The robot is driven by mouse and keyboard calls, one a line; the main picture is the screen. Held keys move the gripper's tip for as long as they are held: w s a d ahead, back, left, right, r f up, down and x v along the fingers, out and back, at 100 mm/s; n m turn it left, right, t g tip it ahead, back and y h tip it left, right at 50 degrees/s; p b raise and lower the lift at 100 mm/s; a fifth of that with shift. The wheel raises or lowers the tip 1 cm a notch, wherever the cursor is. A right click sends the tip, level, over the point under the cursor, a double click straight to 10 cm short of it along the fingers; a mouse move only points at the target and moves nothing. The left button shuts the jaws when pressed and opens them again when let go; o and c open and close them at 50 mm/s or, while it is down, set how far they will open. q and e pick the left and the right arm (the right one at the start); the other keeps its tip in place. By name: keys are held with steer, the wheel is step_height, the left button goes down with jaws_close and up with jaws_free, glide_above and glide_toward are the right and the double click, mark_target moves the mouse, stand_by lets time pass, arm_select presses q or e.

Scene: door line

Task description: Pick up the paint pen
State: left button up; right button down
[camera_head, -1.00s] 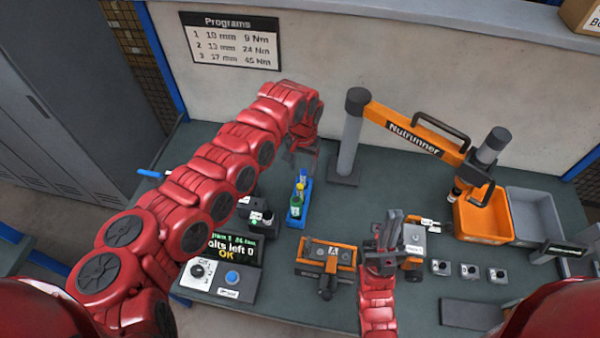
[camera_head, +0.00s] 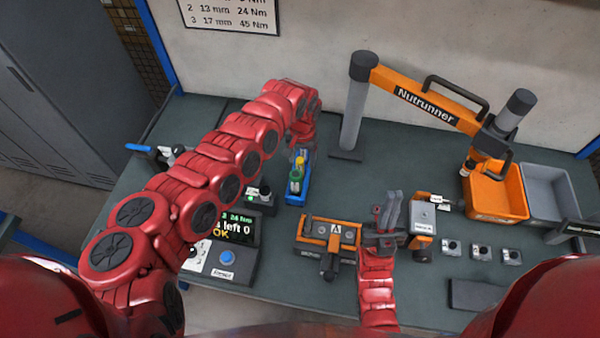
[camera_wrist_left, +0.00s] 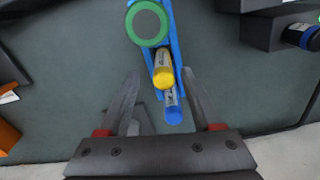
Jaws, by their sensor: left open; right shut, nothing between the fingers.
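A blue holder (camera_head: 304,190) stands on the bench, with a green-topped item (camera_head: 295,184) and a yellow-capped item (camera_head: 300,162) in it. In the left wrist view the green round top (camera_wrist_left: 147,24), the yellow pen-like marker (camera_wrist_left: 163,72) and a blue one (camera_wrist_left: 173,108) sit in a row in the holder (camera_wrist_left: 176,50). Which one is the paint pen I cannot tell. My left gripper (camera_wrist_left: 161,76) is open, its fingers on either side of the yellow and blue markers, with no clear contact. My right gripper (camera_head: 390,212) is shut and empty, beside the orange-and-black fixture.
The orange fixture marked A (camera_head: 329,236) and a control box with a display (camera_head: 217,250) stand near the front. The orange Nutrunner arm (camera_head: 425,104) stands behind, with orange (camera_head: 497,200) and grey bins (camera_head: 552,197) at right. Bench between holder and Nutrunner post is clear.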

mark_target(300, 168)
arm_select(q)
steer(key=f+b, duration=0.1)
steer(key=f, duration=0.2)
steer(key=f+b, duration=0.1)
steer(key=f, duration=0.1)
steer(key=shift+s+a+b, duration=0.15)
steer(key=shift+a+b, duration=0.15)
steer(key=shift+a, duration=0.05)
steer(key=shift+r, duration=0.15)
steer(key=shift+c, duration=0.7)
jaws_close()
